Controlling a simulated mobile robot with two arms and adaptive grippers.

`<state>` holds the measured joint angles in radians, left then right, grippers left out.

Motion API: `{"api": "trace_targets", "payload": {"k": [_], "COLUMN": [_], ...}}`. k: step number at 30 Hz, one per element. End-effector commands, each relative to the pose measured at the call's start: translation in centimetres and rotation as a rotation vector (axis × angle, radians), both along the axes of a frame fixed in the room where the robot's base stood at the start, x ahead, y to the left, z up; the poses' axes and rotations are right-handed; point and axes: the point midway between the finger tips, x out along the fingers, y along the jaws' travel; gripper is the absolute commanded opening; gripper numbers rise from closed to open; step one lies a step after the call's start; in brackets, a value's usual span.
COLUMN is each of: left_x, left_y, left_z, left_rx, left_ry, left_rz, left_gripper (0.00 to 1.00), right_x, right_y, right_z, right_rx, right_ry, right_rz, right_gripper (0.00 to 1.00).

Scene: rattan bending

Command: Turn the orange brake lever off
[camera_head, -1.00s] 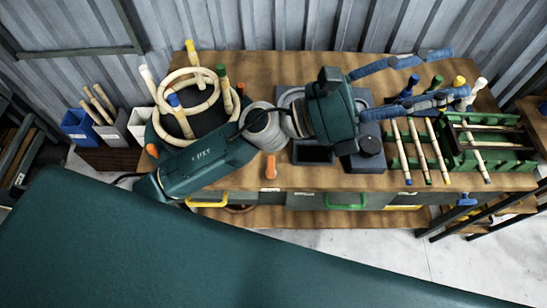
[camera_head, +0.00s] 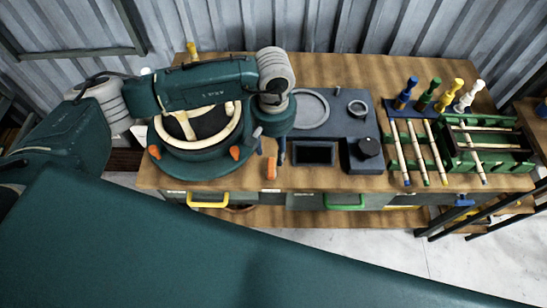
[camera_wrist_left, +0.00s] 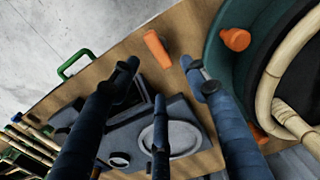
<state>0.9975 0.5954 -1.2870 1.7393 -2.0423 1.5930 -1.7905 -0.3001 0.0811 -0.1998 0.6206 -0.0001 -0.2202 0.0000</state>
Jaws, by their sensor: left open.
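The orange brake lever (camera_head: 271,168) stands out at the front edge of the wooden bench, just right of the round green fixture (camera_head: 200,168). In the left wrist view the lever (camera_wrist_left: 158,48) lies just beyond the fingertips, roughly between them. My left gripper (camera_head: 270,143) points down over the bench, just behind the lever in the head view; my own arm hides part of it. In the wrist view its blue fingers (camera_wrist_left: 160,72) are spread, with nothing visible between them. I cannot tell whether any finger touches the lever. My right gripper is not in view.
The green fixture has orange knobs (camera_head: 235,152) close to the gripper and pale rattan rings (camera_head: 190,140). A grey panel (camera_head: 345,120) with round and square recesses lies to the right. Further right stand rattan sticks (camera_head: 420,150) and a green rack (camera_head: 488,165).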

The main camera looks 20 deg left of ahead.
Motion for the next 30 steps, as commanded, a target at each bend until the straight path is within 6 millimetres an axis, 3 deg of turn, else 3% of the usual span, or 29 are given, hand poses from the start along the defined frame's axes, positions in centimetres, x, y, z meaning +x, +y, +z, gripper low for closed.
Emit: {"api": "trace_targets", "payload": {"k": [6,12,23,30], "left_x": [-0.2,-0.1,-0.1,-0.1], "left_y": [-0.1,-0.1,-0.1,-0.1], "left_z": [-3.9,-6.3,-7.0,-6.9], "left_rx": [-0.001,-0.003,-0.003,-0.003], "left_ry": [0.005,0.002,0.0,0.0], "left_rz": [0.0,0.0,0.0,0.0], "left_gripper": [0.46,0.46,0.46,0.01], "right_x": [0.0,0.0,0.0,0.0], "right_y": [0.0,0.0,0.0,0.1], "right_z": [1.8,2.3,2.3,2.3], "right_rx": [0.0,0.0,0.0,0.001], "right_ry": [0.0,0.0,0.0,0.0], "right_rz": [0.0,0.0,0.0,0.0], "right_gripper": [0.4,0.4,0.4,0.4]}}
